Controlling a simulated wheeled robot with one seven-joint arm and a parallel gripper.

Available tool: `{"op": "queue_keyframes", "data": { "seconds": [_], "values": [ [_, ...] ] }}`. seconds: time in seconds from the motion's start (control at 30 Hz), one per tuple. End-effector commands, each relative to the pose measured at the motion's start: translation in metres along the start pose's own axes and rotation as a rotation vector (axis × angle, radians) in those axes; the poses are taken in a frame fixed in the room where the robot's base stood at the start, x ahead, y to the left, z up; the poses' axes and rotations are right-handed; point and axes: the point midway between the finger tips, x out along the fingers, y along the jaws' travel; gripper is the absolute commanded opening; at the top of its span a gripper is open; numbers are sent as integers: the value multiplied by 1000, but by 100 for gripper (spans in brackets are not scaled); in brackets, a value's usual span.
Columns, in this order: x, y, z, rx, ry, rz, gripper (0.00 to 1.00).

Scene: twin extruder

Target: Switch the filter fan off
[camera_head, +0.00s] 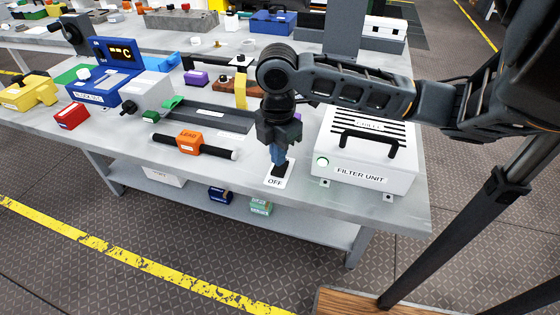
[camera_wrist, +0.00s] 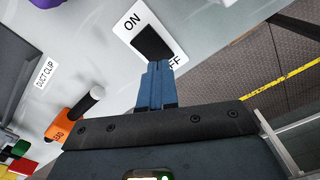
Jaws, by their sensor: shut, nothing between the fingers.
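The switch is a black rocker (camera_wrist: 153,43) on a white plate (camera_wrist: 132,22) marked ON and OFF. In the head view the plate (camera_head: 273,182) lies on the bench near its front edge, with OFF towards the front. My gripper (camera_head: 281,160) points down at the switch with its blue fingers shut and empty. In the wrist view the fingertips (camera_wrist: 159,66) are at the OFF end and partly cover that word. I cannot tell whether they touch the rocker.
An orange clip on a black bar (camera_head: 190,142) lies left of the switch. A dark tray (camera_head: 215,118) is behind it. The blue machine (camera_head: 105,85) and a red block (camera_head: 71,116) are farther left. The bench's front edge (camera_head: 330,212) is close to the switch.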

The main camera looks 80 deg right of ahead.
Motion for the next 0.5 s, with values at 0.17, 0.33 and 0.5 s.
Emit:
{"op": "queue_keyframes", "data": {
  "seconds": [0.17,0.33,0.5],
  "values": [
    [-12,0,0,1,0,-1,0],
    [-20,0,0,0,0,-1,0],
    [-32,0,0,0,0,0,0]
  ]
}}
